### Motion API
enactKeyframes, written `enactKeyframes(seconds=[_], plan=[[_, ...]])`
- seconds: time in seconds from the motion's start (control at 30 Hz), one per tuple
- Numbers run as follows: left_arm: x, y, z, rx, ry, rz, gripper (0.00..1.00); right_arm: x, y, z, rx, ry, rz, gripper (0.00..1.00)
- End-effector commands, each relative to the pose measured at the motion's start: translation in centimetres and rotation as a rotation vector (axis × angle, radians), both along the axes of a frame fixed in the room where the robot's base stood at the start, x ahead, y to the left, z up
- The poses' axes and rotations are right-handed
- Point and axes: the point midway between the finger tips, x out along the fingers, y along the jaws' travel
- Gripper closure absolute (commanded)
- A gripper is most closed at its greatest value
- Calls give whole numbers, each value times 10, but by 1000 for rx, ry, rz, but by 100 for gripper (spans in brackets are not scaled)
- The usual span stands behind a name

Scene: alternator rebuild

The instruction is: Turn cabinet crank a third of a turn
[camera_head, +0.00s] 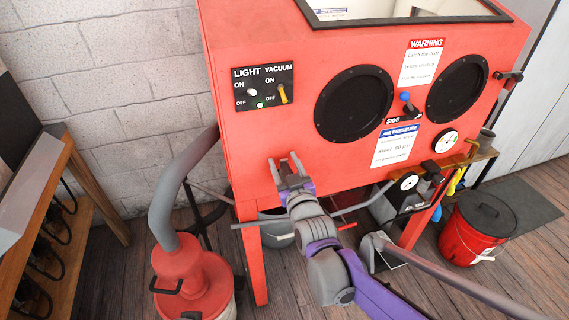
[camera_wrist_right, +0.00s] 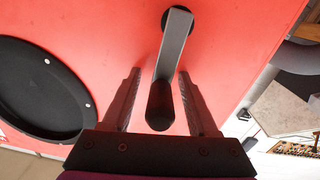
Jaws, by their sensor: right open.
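The cabinet crank shows in the right wrist view: a grey flat arm (camera_wrist_right: 174,45) runs from a dark hub on the red cabinet face to a dark rounded handle (camera_wrist_right: 160,105). My right gripper (camera_wrist_right: 160,76) is open, with one finger on each side of the handle; a gap shows on both sides. In the head view my right gripper (camera_head: 285,166) is at the lower left of the red cabinet (camera_head: 300,135) front, and it hides most of the crank. My left gripper is not in view.
Two black round ports (camera_head: 354,104) and a switch panel (camera_head: 263,87) are on the cabinet front. A red vacuum canister (camera_head: 187,275) with a grey hose (camera_head: 165,200) stands at the left. A wooden bench (camera_head: 45,220) is further left. A red bucket (camera_head: 475,230) stands at the right.

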Motion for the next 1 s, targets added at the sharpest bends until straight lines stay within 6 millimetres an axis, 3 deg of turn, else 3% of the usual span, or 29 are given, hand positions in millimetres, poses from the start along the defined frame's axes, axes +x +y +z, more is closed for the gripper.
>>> enactKeyframes(seconds=[0.17, 0.5, 1.0], plan=[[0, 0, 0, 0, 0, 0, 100, 0, 0, 0, 0, 0, 0, 41], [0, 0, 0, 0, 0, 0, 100, 0, 0, 0, 0, 0, 0, 100], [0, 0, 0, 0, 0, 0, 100, 0, -1, 0, 0, 0, -1, 100]])
